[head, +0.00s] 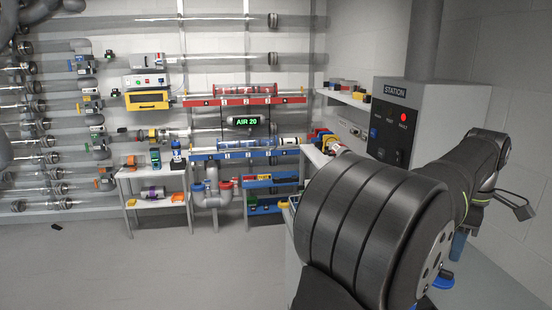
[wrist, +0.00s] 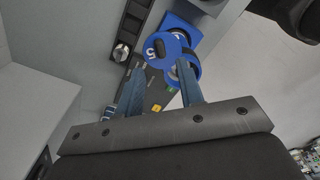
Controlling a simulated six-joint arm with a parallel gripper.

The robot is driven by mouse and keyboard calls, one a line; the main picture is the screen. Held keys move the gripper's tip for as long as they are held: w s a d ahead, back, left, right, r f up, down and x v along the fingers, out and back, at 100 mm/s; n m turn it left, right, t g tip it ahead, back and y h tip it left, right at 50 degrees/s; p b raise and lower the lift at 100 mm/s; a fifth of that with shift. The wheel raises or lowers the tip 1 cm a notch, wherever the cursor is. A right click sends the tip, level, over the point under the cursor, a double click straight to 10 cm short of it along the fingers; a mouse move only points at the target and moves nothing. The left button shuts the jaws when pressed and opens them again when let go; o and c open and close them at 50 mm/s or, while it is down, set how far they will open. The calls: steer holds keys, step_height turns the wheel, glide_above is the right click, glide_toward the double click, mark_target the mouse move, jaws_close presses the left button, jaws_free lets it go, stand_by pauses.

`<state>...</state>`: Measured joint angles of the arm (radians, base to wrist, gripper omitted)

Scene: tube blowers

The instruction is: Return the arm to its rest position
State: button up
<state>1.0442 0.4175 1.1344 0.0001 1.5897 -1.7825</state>
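My gripper (wrist: 160,68) shows in the wrist view with its two blue-grey fingers apart. I see nothing clamped between them. Beyond the fingertips is a blue round-ended object (wrist: 159,46) marked with a 5; I cannot tell how far it is from them. In the head view my dark arm fills the right foreground and bends at the right edge. My gripper cannot be clearly made out there. A bright blue piece (head: 443,280) shows low behind the arm, partly hidden.
The grey station cabinet (head: 440,110) with a red light stands behind my arm. A white side table (head: 155,175), a red rack (head: 245,100) and a blue rack (head: 235,153) stand along the back wall. Glass tubes (head: 45,175) line the left wall. The floor (head: 170,260) at left is mostly clear.

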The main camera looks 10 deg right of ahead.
mark_target(448, 272)
step_height(448, 272, down, 7)
steer(key=shift+f, duration=0.1)
steer(key=shift+s+a+r+m, duration=0.15)
steer(key=shift+r+m, duration=0.1)
steer(key=shift+m, duration=0.15)
steer(key=shift+s+a+m, duration=0.15)
steer(key=shift+a+m, duration=0.15)
steer(key=shift+m, duration=0.5)
steer(key=shift+w+d+n, duration=0.25)
steer(key=shift+d+n, duration=0.1)
steer(key=shift+n, duration=0.65)
step_height(448, 272, up, 16)
steer(key=shift+d+f, duration=0.1)
